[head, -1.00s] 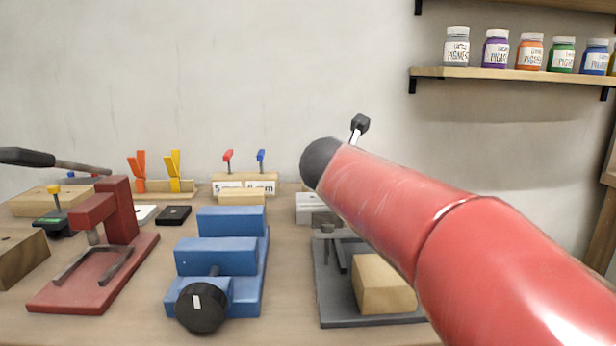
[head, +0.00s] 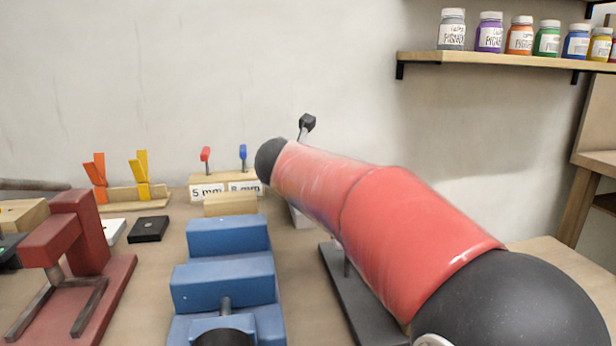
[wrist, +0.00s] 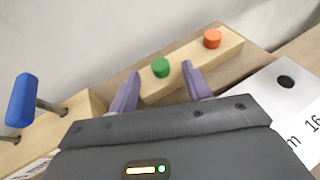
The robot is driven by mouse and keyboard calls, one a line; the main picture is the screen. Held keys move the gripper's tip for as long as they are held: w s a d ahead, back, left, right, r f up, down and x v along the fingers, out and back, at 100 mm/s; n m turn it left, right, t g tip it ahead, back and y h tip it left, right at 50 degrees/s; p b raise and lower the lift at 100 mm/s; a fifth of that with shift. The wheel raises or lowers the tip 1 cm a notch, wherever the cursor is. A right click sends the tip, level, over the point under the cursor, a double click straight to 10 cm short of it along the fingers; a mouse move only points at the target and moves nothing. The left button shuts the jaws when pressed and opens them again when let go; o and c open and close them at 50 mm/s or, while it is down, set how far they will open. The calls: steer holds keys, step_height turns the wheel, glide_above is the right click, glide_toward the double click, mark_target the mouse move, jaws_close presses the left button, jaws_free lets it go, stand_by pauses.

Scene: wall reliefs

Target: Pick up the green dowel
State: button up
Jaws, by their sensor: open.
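The green dowel (wrist: 160,67) stands in a pale wooden block (wrist: 188,62), with only its short round top showing in the wrist view. My gripper (wrist: 160,72) is open, with its two purple fingers on either side of the dowel's place in the picture. Nothing shows between the fingers except the block and the dowel. I cannot tell whether the fingertips are level with the dowel or still short of it. In the head view my red arm hides the dowel and the gripper.
An orange dowel (wrist: 212,38) stands in the same block. A blue-handled tool (wrist: 22,100) is at the left, and a white labelled plate (wrist: 284,100) at the right. A blue vise (head: 222,270) and red press (head: 78,245) are on the bench. Pigment jars (head: 490,35) stand on a shelf.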

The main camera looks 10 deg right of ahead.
steer(key=shift+x, duration=1.15)
steer(key=c, duration=1.1)
steer(key=shift+o, duration=0.2)
steer(key=shift+r, duration=0.1)
